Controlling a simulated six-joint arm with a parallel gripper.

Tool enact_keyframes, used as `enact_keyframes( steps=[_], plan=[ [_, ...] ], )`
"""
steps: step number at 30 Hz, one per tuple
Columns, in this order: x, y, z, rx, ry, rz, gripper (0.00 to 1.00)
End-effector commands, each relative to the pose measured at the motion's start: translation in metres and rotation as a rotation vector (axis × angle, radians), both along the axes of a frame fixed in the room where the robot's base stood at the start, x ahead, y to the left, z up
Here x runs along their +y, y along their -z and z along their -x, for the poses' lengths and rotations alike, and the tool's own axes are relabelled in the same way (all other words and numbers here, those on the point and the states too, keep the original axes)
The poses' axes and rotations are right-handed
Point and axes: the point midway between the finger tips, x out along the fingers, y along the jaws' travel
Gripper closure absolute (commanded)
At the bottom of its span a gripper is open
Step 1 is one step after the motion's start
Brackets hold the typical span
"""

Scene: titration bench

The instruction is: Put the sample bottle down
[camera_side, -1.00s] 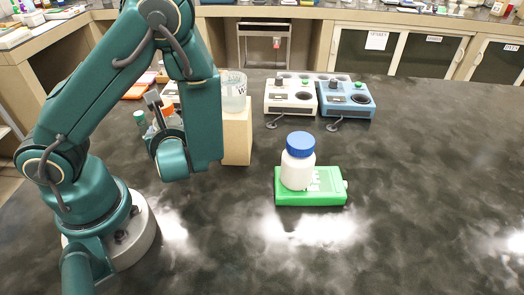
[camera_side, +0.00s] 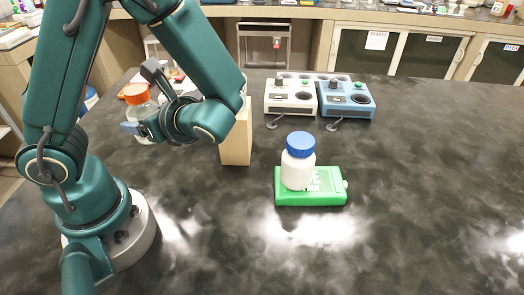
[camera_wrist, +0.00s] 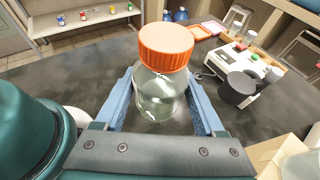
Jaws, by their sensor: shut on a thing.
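A clear glass bottle with an orange cap (camera_side: 137,92) is in my gripper (camera_side: 130,128) at the left of the bench. In the wrist view the orange-capped bottle (camera_wrist: 160,92) stands between the two blue fingers of my gripper (camera_wrist: 160,105), which are shut on its body. It looks roughly upright, and clear liquid seems to show inside. Its base is hidden, so I cannot tell whether it touches the bench. A white bottle with a blue cap (camera_side: 298,170) stands on a green box (camera_side: 325,196) to the right, apart from my gripper.
A white device (camera_side: 291,97) and a blue device (camera_side: 346,100) stand at the back. An orange tray (camera_wrist: 190,31) lies beyond the bottle. The dark bench is clear at front and right.

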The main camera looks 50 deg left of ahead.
Motion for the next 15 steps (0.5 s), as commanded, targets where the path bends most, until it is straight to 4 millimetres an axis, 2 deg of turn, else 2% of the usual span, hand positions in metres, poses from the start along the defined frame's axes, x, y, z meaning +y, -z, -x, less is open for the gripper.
enact_keyframes(
  steps=[3,6,15],
  plan=[
    [-0.027,0.007,0.019,0.003,-0.27,-0.002,0.97],
    [-0.053,0.011,0.031,0.002,-0.462,-0.002,0.97],
    [-0.128,0.016,0.05,0.003,-0.889,-0.004,0.97]
  ],
)
